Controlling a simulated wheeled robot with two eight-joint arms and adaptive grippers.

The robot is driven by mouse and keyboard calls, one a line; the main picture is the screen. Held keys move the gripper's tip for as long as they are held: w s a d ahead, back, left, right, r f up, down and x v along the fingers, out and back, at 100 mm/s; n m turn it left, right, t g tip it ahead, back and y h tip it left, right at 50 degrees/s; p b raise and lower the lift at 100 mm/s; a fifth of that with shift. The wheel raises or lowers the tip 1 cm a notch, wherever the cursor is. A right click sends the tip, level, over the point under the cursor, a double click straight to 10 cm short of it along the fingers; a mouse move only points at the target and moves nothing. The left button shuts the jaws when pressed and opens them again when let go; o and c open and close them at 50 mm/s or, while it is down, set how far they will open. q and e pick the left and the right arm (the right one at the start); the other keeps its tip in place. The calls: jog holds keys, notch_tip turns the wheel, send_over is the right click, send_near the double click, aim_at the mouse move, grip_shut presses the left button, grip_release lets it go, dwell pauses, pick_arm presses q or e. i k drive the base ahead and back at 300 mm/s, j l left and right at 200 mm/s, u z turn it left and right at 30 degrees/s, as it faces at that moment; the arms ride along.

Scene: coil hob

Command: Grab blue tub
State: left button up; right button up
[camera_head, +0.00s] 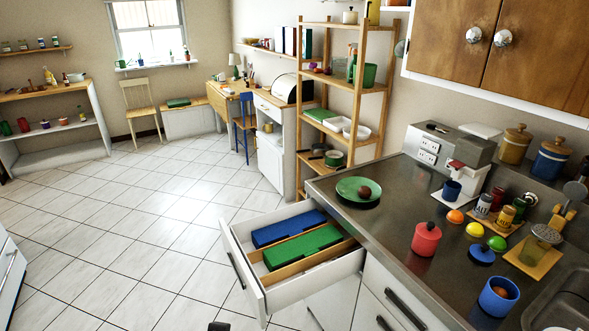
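An open blue tub (489,303) stands upright on the counter at the lower right, beside the sink. A brownish-orange round thing shows inside it. A round blue lid with a knob (481,255) lies apart on the counter, behind the tub. Neither of my grippers can be made out. A small dark shape shows at the bottom edge, left of middle, and I cannot tell what it is.
A red lidded pot (426,239) and several coloured balls stand near the lid. A pulled-out drawer (262,276) juts from the counter, holding blue and green boxes. The sink (565,305) is at the right. The tiled floor (110,240) at left is clear.

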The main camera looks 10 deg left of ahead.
aim_at(495, 304)
jog(key=z, duration=1.35)
